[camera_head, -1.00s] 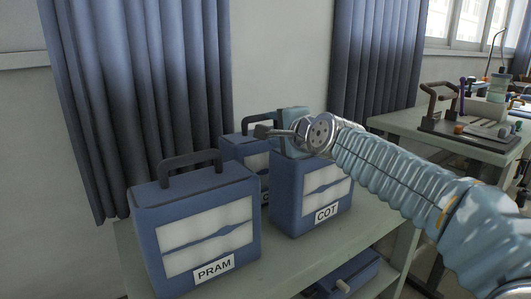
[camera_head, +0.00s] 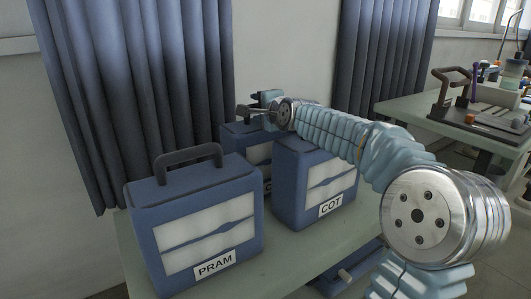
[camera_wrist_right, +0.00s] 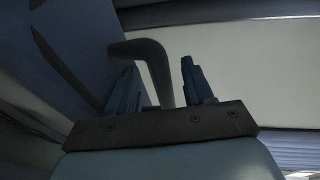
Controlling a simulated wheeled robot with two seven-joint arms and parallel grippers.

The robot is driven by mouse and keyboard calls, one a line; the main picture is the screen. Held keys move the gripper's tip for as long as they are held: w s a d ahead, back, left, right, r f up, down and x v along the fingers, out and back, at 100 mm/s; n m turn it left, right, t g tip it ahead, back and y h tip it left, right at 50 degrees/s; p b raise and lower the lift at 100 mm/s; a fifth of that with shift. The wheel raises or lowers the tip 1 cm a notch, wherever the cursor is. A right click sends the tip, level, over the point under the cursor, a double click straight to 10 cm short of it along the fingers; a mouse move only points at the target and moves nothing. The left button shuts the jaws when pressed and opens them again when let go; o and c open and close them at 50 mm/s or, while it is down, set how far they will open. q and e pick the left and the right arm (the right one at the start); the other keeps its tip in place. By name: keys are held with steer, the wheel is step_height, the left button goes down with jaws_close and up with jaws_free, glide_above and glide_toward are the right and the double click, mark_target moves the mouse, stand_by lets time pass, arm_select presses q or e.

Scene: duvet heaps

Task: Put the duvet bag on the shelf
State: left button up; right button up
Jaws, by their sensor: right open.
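Three blue duvet bags with pale windows stand upright on a green-grey shelf top (camera_head: 275,262). The bag labelled PRAM (camera_head: 160,215) is front left, its dark handle raised. The bag labelled COT (camera_head: 290,190) is to its right. A third bag (camera_head: 240,140) stands behind, its label mostly hidden. My right gripper (camera_head: 244,110) is above this rear bag, reaching over the COT bag. In the right wrist view the open fingers (camera_wrist_right: 160,85) point at a dark handle (camera_wrist_right: 152,62), which shows between them; whether they touch it I cannot tell. My left gripper is out of view.
A blue item (camera_head: 338,282) lies on a lower level, partly hidden by my arm. Dark blue curtains (camera_head: 140,90) hang close behind the bags. A second table (camera_head: 400,108) with tools stands at the right. The shelf top has bare room in front of the COT bag.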

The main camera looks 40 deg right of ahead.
steer(key=shift+w+d+f, duration=0.1)
steer(key=shift+w+d, duration=0.1)
steer(key=shift+w, duration=0.5)
jaws_close()
stand_by(0.8)
